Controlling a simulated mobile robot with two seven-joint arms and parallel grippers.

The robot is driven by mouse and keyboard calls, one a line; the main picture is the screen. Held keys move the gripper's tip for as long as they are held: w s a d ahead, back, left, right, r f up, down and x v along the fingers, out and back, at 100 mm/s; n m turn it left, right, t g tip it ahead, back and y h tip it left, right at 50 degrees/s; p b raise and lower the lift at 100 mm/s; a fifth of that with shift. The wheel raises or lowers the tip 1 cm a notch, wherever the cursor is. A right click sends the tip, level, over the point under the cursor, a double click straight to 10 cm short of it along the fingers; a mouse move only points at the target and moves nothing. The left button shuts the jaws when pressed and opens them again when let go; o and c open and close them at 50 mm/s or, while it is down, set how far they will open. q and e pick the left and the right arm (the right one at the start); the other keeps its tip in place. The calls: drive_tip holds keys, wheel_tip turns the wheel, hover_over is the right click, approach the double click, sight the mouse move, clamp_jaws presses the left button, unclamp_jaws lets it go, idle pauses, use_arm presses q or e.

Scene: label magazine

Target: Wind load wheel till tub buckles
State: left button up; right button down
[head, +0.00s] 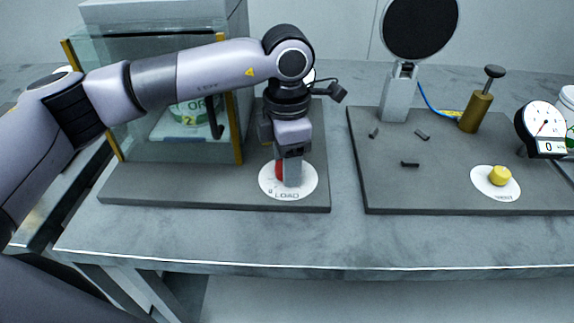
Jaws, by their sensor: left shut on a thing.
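The load wheel (279,170) is red and sits on a white round dial plate (269,185) marked LOAD, at the front right of a dark base plate. My left gripper (291,180) points down over it and is shut on the wheel, hiding most of it. The tub (187,114) is white with a green label and stands behind glass in the test chamber (140,140). My left forearm passes in front of the chamber and covers the tub's upper part; I cannot tell whether its wall is buckled. My right gripper is not in view.
A second dark base plate (400,185) to the right holds a black disc (420,25) on a post, a brass plunger (476,112), a round gauge (543,128), a yellow knob (500,175) and small dark pieces. The table's front strip is clear.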

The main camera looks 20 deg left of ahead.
use_arm(q)
drive_tip(key=shift+r+m, duration=0.15)
drive_tip(key=shift+m, duration=0.15)
drive_tip(key=o, duration=1)
drive_tip(key=shift+o, duration=0.2)
drive_tip(key=shift+r+b, duration=0.4)
drive_tip(key=shift+r, duration=3.15)
